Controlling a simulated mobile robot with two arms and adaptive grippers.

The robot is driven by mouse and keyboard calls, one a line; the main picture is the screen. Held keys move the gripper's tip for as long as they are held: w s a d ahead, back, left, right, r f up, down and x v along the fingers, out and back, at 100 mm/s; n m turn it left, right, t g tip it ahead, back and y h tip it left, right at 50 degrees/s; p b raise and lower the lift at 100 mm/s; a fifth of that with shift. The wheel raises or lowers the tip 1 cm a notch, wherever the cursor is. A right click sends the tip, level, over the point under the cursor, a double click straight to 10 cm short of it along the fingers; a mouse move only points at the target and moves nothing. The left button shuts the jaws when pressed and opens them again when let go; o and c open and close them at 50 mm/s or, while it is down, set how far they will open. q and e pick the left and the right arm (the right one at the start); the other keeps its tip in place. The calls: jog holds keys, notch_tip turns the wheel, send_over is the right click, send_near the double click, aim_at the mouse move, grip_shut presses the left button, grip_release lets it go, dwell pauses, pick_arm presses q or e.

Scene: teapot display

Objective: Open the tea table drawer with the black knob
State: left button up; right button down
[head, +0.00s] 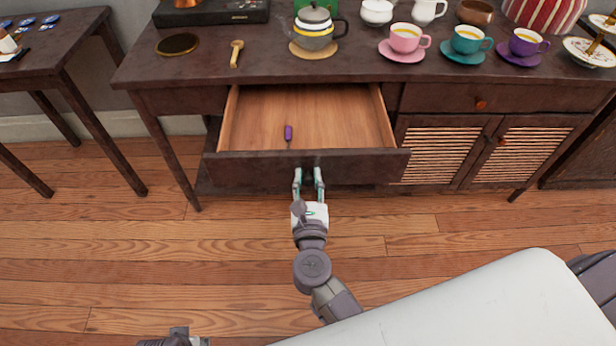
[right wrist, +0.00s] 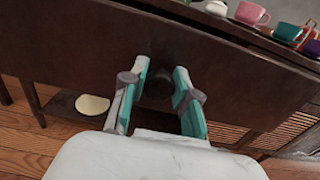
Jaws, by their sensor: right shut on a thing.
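The tea table drawer (head: 240,169) is pulled well out, and its bare wooden inside shows. A small purple-handled item (head: 288,133) lies in it. My right gripper (head: 308,174) is at the middle of the drawer front, its two fingers on either side of the black knob (right wrist: 157,92). It is shut on the knob. In the right wrist view the dark knob shows between the teal finger pads, against the dark drawer front (right wrist: 230,75). My left gripper's fingers are not in view; only a grey part of that arm shows at the bottom left.
The tea table top (head: 350,68) holds a teapot (head: 314,38) on a round mat, a wooden scoop (head: 236,54), and pink (head: 405,40), teal and purple cups on saucers. Slatted doors (head: 436,153) are right of the drawer. A side table (head: 60,45) stands left. The floor in front is clear.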

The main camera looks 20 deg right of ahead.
jog(key=c, duration=0.9)
grip_release()
jog(key=shift+s, duration=0.1)
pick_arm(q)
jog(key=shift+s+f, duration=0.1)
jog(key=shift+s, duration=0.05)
pick_arm(e)
jog(key=v, duration=1.2)
